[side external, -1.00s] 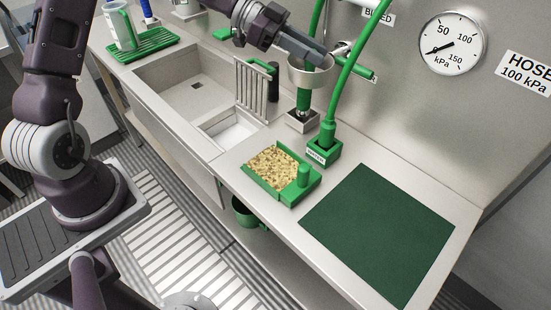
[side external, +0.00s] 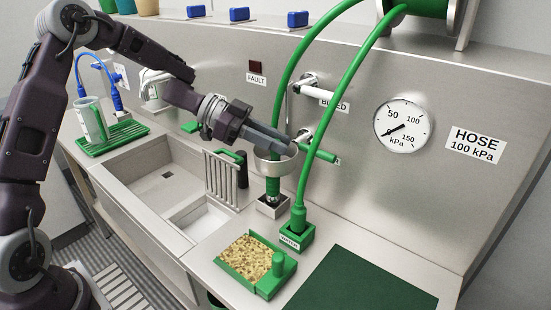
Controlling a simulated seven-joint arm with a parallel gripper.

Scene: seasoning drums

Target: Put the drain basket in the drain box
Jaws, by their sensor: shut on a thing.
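My gripper (side external: 287,146) is at the upper middle of the side external view, its fingers shut at the right rim of a round steel cup, which I take to be the drain basket (side external: 276,167). The cup hangs above the counter in front of a green hose; the finger contact is partly hidden. The drain box appears to be the pale recess (side external: 200,217) at the sink's near right end, left of and below the cup. A slatted grate (side external: 221,179) stands upright behind the recess.
A green tray of crumbs (side external: 246,258) and a green hose socket (side external: 295,238) stand right of the sink. A grey socket (side external: 272,206) is below the cup. A green-handled valve (side external: 320,153) is close right of my fingers. A dark green mat (side external: 365,283) lies clear at right.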

